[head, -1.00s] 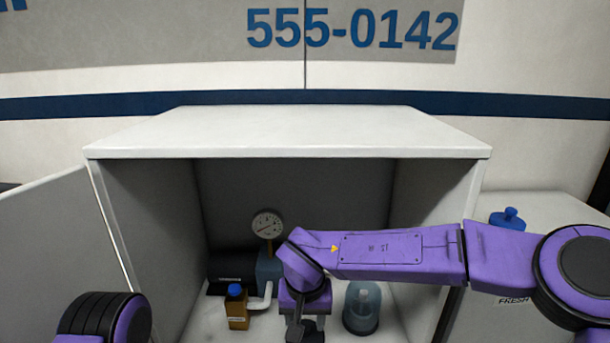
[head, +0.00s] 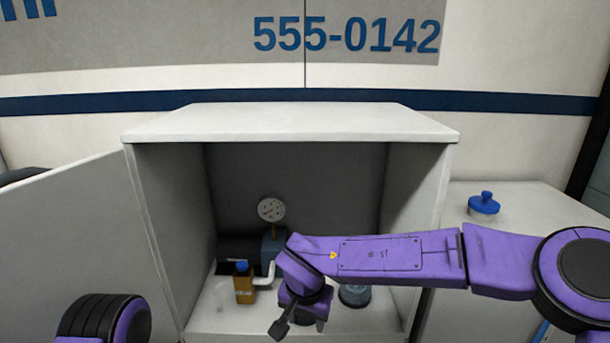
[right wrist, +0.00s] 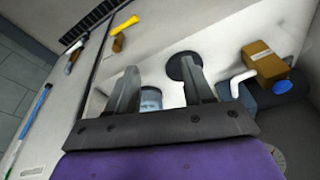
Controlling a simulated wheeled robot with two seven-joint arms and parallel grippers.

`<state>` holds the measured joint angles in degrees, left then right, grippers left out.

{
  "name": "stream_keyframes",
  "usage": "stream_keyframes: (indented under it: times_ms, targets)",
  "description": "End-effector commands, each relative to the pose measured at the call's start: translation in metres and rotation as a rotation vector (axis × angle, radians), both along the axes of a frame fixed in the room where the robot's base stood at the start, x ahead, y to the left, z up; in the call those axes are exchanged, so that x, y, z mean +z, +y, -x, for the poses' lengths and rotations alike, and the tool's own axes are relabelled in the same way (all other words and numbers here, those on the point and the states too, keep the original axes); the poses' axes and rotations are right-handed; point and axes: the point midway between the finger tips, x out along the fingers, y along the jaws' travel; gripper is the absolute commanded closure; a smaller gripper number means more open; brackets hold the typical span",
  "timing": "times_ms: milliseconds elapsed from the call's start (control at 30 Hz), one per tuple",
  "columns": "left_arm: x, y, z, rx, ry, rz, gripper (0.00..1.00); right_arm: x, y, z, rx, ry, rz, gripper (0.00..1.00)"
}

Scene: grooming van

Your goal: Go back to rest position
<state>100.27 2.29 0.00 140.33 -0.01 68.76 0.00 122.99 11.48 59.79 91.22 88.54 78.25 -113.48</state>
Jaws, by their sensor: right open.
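My right gripper (head: 296,322) is at the front of the open cabinet (head: 290,122), pointing down, with its arm reaching in from the right. In the right wrist view its fingers (right wrist: 158,75) stand apart with nothing gripped between them. A clear bluish jar (head: 355,295) stands on the cabinet floor just right of the gripper, partly hidden by my arm; it also shows beyond the fingers in the right wrist view (right wrist: 150,99). Of my left arm only a purple and black link shows at the lower left; its gripper is out of the picture.
Inside the cabinet are a brown bottle with a blue cap (head: 244,284), a dark pump (head: 272,248) with a pressure gauge (head: 271,209) and a white pipe. The cabinet door (head: 80,240) stands open at left. A blue-lidded container (head: 484,204) sits on the right counter (head: 535,205).

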Motion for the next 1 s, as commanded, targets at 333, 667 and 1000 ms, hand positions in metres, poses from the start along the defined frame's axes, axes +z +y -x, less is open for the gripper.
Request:
stream_keyframes:
  times_ms: [333, 667, 1000]
  targets:
    - [0.0, 0.0, 0.0, 0.0, 0.001, 0.001, 0.44, -0.06, -0.05, -0.009, -0.366, -0.271, 0.067, 0.48]
    - [0.0, 0.0, 0.001, 0.0, 0.001, 0.001, 0.44, -0.24, -0.187, 0.125, -0.459, -0.421, 0.029, 0.48]
    - [0.0, 0.0, 0.0, 0.0, 0.001, 0.001, 0.44, -0.284, -0.297, 0.296, -0.281, -0.112, 0.19, 0.48]
